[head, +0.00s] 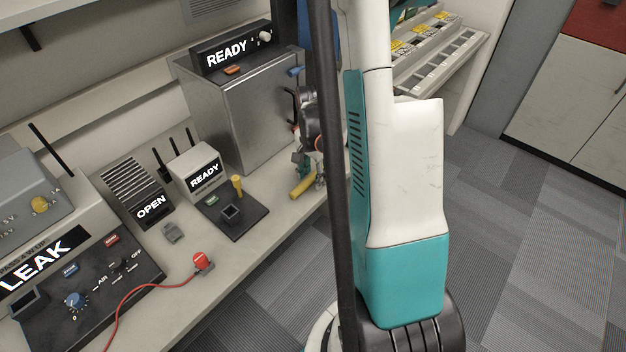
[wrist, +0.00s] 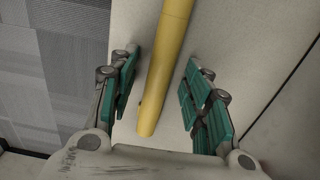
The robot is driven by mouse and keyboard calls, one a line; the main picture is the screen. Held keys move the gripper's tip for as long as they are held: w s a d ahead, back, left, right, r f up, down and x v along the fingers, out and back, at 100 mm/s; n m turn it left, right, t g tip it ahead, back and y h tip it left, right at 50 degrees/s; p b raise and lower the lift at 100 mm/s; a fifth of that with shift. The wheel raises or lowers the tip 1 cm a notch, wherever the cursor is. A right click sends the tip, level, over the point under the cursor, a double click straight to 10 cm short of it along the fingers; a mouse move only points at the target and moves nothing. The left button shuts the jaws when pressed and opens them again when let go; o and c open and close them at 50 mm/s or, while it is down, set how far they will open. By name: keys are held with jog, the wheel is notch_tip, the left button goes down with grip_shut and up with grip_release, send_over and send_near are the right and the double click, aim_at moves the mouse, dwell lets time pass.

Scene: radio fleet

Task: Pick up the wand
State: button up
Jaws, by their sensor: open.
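The wand, a yellow cylinder (wrist: 166,62), lies on the pale bench top in the wrist view. It runs from the top edge to a rounded end near my palm. My gripper (wrist: 160,78) is open, with a teal-padded finger on each side of the wand and a gap on both sides. In the head view the wand (head: 302,187) lies near the bench's front edge. My gripper (head: 309,168) is just above it there, partly hidden by my own arm. How high the fingers are above the bench is hard to tell.
A black pad (head: 236,218) with a short yellow peg (head: 237,185) lies left of the wand. A metal box (head: 240,110) stands behind. A red plug (head: 203,261) on a red cable lies near the front edge. Carpeted floor (head: 530,240) is open at the right.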

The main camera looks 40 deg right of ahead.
jog(key=shift+c, duration=0.5)
grip_shut()
jog(key=shift+r, duration=0.2)
